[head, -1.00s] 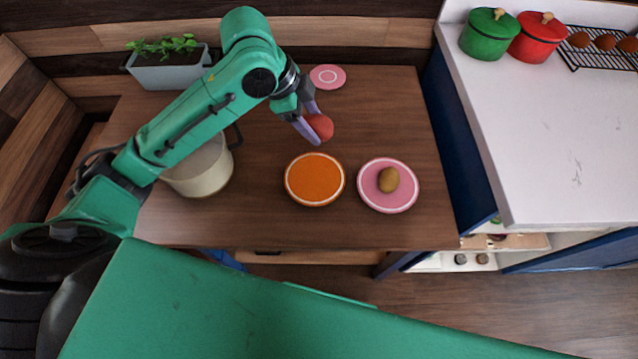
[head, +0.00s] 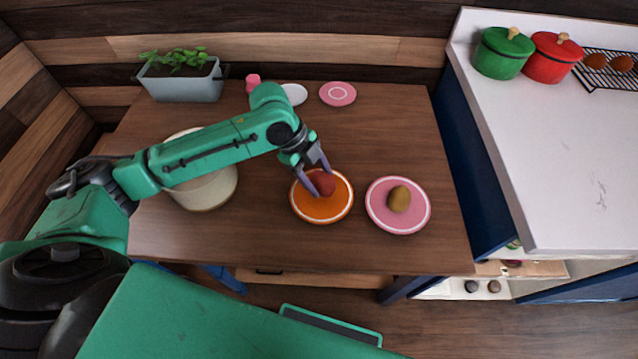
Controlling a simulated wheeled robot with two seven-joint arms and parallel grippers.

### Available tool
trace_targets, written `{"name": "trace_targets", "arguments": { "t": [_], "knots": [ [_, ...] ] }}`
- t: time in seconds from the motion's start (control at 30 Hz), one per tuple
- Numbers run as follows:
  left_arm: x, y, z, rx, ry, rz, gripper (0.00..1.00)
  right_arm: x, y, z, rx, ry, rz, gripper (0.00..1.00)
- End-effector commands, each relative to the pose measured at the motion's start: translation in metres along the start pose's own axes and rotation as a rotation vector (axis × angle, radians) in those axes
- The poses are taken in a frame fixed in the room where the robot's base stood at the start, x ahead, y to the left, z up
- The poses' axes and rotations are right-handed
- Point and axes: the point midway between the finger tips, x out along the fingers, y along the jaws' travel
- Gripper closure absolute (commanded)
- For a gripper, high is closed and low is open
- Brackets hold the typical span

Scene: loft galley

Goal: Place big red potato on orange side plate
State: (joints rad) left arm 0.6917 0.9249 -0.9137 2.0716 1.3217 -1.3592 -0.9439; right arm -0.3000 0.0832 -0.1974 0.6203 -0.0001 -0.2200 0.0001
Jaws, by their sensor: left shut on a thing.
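The big red potato (head: 323,184) is between the fingers of my left gripper (head: 319,181), which is shut on it. Potato and fingertips are over the orange side plate (head: 322,211), which has a white rim line and lies on the brown table. I cannot tell whether the potato touches the plate. My right gripper is not in view.
A pink plate (head: 399,221) with a brown potato (head: 399,199) lies right of the orange plate. A cream pot (head: 208,190) stands left, partly under my arm. A small pink plate (head: 338,94), white dish (head: 294,94) and planter (head: 183,84) are at the back.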

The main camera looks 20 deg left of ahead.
Motion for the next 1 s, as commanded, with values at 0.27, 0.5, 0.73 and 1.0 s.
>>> {"name": "trace_targets", "arguments": {
  "t": [0.27,0.5,0.73,1.0],
  "knots": [
    [0.025,0.004,0.01,0.0,0.0,0.001,1.0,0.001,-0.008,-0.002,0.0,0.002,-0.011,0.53],
    [0.025,0.004,0.01,-0.001,0.0,0.002,0.09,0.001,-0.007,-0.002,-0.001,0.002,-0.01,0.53],
    [0.024,0.004,0.01,-0.001,0.0,0.001,0.09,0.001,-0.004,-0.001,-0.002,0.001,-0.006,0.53],
    [-0.022,0.003,0.011,-0.001,-0.003,-0.003,0.09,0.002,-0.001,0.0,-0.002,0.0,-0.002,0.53]
  ]
}}
